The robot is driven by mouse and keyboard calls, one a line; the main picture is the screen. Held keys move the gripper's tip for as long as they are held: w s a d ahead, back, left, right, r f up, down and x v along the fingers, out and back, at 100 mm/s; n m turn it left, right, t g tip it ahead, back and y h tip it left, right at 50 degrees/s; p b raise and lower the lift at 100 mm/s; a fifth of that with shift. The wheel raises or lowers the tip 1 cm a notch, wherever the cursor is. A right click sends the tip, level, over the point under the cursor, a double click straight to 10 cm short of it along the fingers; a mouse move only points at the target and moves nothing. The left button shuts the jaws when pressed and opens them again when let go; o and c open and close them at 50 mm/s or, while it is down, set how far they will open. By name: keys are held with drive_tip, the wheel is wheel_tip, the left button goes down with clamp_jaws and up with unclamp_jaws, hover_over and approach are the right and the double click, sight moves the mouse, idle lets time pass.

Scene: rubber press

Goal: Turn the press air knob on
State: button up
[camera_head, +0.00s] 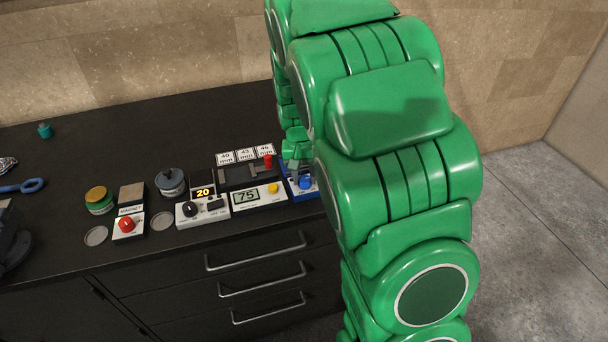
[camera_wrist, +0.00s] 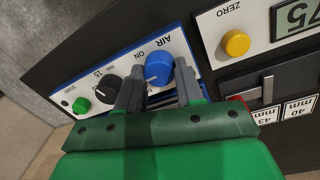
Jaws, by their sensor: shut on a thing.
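The press air knob (camera_wrist: 159,66) is a round blue knob on a white panel (camera_wrist: 118,68) with a blue edge. The words AIR and ON are printed beside it. My gripper (camera_wrist: 157,78) has its two grey fingers on either side of the knob, shut on it. A small pale mark shows on the knob, but I cannot tell its exact setting. In the head view, the blue knob (camera_head: 305,182) is at the right end of the bench row, with my gripper (camera_head: 298,166) at it. My green arm hides the area to its right.
A black dial (camera_wrist: 103,90) and a green START button (camera_wrist: 81,105) share the panel. A yellow ZERO button (camera_wrist: 236,43) is close on the other side. A display reading 20 (camera_head: 203,192) and a red button (camera_head: 126,225) stand further left on the dark bench (camera_head: 60,255).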

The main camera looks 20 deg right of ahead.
sight(304, 177)
drive_tip(key=m, duration=0.5)
drive_tip(key=shift+m, duration=0.3)
drive_tip(key=m, duration=0.5)
drive_tip(key=shift+d+m, duration=0.1)
drive_tip(key=shift+m, duration=0.3)
drive_tip(key=o, duration=1)
drive_tip(key=shift+o, duration=0.2)
drive_tip(key=shift+r, duration=0.15)
drive_tip(key=r, duration=0.7)
drive_tip(key=shift+w+r, duration=0.25)
